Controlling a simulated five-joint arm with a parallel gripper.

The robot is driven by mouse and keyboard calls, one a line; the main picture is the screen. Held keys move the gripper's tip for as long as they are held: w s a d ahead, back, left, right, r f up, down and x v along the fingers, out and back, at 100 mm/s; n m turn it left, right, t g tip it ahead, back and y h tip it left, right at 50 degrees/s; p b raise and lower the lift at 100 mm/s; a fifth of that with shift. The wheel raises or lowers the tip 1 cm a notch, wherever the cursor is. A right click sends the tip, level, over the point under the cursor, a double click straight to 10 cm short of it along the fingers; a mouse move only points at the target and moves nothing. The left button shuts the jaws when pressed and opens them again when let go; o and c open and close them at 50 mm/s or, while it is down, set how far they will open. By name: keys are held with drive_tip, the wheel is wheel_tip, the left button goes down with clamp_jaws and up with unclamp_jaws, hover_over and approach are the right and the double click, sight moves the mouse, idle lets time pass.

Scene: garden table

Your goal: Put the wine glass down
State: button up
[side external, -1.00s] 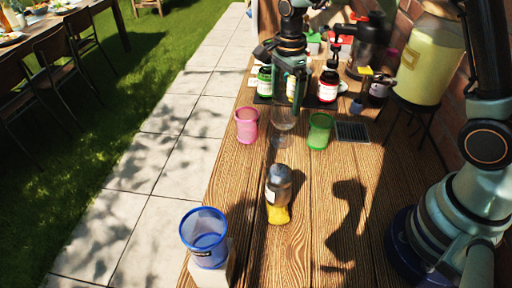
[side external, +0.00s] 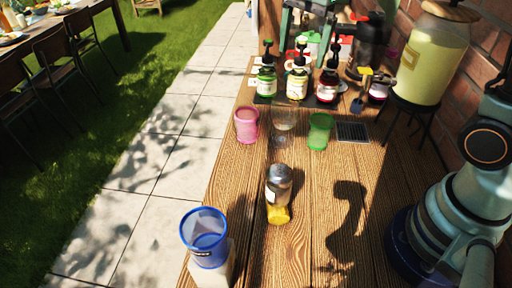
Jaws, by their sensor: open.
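The clear wine glass (side external: 283,122) stands upright on the wooden table, between a pink cup (side external: 246,125) and a green cup (side external: 319,131). It is see-through, so its outline is faint.
Several pump bottles (side external: 297,83) stand on a dark tray behind the glass. A grey and yellow shaker (side external: 278,193) and a blue cup (side external: 205,237) are nearer the camera. A yellow drink dispenser (side external: 431,65) stands right. Bare table (side external: 335,165) lies right of the shaker.

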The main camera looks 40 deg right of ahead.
drive_tip(key=s+d+n+t, duration=0.1)
drive_tip(key=s+n+t, duration=0.3)
drive_tip(key=s+n, duration=0.8)
drive_tip(key=shift+f+n, duration=0.4)
drive_tip(key=shift+n, duration=1.2)
